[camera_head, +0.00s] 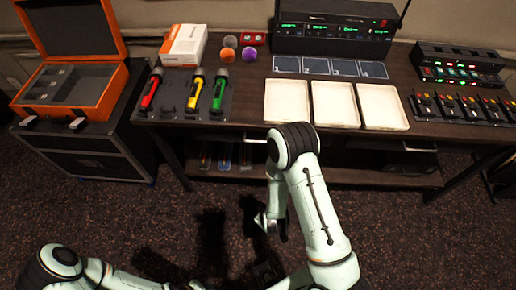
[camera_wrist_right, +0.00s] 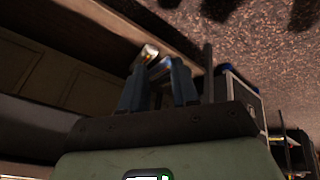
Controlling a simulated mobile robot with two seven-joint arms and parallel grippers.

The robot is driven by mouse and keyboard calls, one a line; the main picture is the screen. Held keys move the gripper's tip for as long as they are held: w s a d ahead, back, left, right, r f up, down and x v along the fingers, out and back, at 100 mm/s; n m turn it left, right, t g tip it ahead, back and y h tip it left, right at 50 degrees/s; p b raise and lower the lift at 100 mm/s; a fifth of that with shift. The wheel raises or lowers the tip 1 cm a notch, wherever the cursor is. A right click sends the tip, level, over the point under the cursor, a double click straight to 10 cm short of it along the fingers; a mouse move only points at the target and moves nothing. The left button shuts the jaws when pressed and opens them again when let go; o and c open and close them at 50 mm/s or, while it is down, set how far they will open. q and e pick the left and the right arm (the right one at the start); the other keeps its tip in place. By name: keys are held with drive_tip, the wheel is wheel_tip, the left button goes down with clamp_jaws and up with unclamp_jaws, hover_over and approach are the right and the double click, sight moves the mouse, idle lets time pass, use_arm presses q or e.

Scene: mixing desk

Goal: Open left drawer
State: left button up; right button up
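The left drawer's pale bar handle (camera_head: 254,141) shows under the desk's front edge, partly covered by my right arm. Whether the drawer front is out from the desk is hard to tell. My right gripper (camera_head: 270,222) hangs low in front of the desk, below the handle in the head view. In the right wrist view its two dark fingers (camera_wrist_right: 158,88) stand apart. A small shiny piece shows between and beyond the fingertips; I cannot tell what it is or whether they touch it. My left arm is at the bottom left, with its gripper not clearly visible.
The desk (camera_head: 240,105) holds three white trays (camera_head: 335,103), several torches (camera_head: 193,95) and audio gear (camera_head: 335,30). A black case (camera_head: 85,150) with an open orange box (camera_head: 105,95) stands left. The right handle (camera_head: 418,149) is further right. Carpet (camera_head: 130,215) lies clear in front.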

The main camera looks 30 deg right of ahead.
drive_tip(key=w+d+r+n+t+h+b, duration=0.25)
drive_tip(key=w+r+n+t+b, duration=0.2)
drive_tip(key=w, duration=0.35)
drive_tip(key=n+t+h+b, duration=0.3)
drive_tip(key=n+t+h, duration=0.1)
approach(260, 142)
use_arm(q)
wheel_tip(260, 142, down, 10)
drive_tip(key=shift+s+r+b, duration=0.2)
drive_tip(key=shift+s+b, duration=0.15)
use_arm(e)
drive_tip(key=shift+g, duration=0.25)
drive_tip(key=x, duration=1)
drive_tip(key=shift+w, duration=0.2)
clamp_jaws()
